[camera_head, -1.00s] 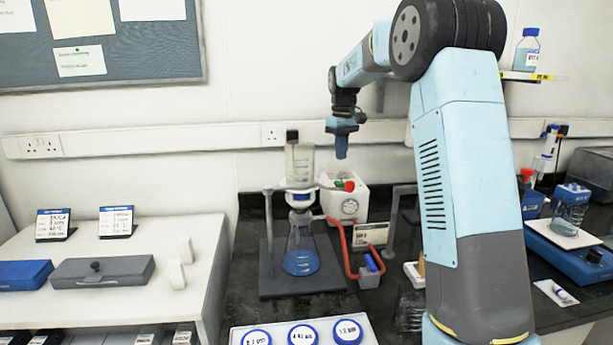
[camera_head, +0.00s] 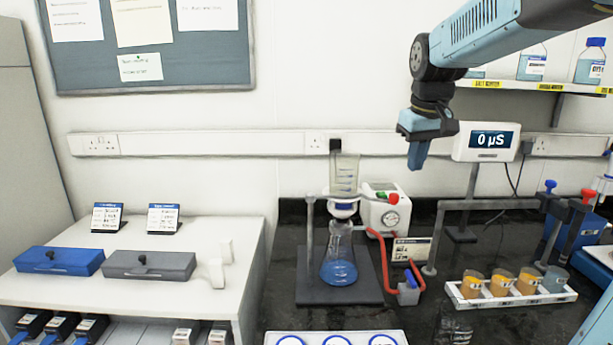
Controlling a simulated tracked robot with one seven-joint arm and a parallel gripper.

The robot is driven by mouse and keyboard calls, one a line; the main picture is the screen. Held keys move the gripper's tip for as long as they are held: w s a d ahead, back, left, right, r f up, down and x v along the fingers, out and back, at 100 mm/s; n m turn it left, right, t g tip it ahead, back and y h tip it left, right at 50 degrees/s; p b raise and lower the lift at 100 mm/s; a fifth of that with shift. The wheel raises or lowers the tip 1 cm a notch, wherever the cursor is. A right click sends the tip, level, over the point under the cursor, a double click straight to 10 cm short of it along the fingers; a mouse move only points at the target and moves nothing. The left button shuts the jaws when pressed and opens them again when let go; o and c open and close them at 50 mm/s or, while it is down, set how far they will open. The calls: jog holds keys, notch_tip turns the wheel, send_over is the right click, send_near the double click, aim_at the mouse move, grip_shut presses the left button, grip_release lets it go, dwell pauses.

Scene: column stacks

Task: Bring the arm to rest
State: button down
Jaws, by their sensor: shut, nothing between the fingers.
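My gripper (camera_head: 417,155) hangs in the air right of the middle of the head view, in front of the back wall. It points down and its fingers are together, with nothing held. My light blue arm reaches in from the upper right corner. The gripper is above and right of the glass flask stand, well clear of the bench and apart from every object.
A flask with blue liquid (camera_head: 339,262) stands under a filter funnel (camera_head: 344,180). A pump (camera_head: 386,212) and a display reading 0 µS (camera_head: 485,141) stand behind. A white rack (camera_head: 510,297) holds several cups. A bottle shelf (camera_head: 540,88) is at upper right.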

jog(key=s+f+m+t, duration=0.1)
jog(key=s+f, duration=0.2)
jog(key=s, duration=0.7)
jog(key=s+f+m+t, duration=0.1)
jog(key=s+f, duration=0.2)
jog(key=s, duration=0.7)
jog(key=shift+d+f+m+t, duration=0.15)
jog(key=shift+f+m+t, duration=0.15)
jog(key=shift+m, duration=0.1)
jog(key=shift+s, duration=0.1)
